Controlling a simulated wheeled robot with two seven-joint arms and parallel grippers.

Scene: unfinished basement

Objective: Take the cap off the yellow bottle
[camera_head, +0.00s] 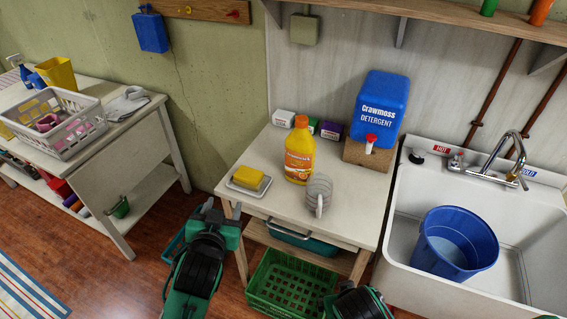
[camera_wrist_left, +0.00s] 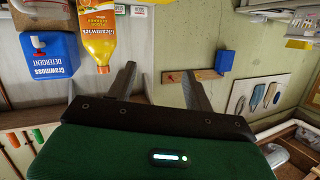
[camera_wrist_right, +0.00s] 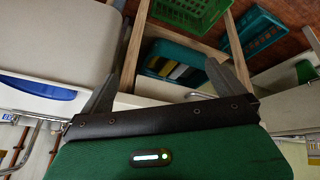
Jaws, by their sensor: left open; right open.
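The yellow bottle (camera_head: 299,158) stands upright on the small white table, its orange cap (camera_head: 301,121) on top. The left wrist view shows the bottle (camera_wrist_left: 97,32) upside down, to the left of the fingers. My left gripper (camera_head: 220,210) is open and empty, in front of the table's left front corner, apart from the bottle. It also shows in the left wrist view (camera_wrist_left: 160,72). My right gripper (camera_wrist_right: 163,72) is open and empty, low in front of the table. In the head view only part of it shows at the bottom edge.
On the table (camera_head: 267,209) are a yellow sponge (camera_head: 248,176) on a dish, a ribbed grey mug (camera_head: 319,192), several small boxes and a blue detergent jug (camera_head: 381,103). A green crate (camera_head: 290,285) sits below. The sink (camera_head: 402,240) with a blue bucket (camera_head: 455,243) is at right.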

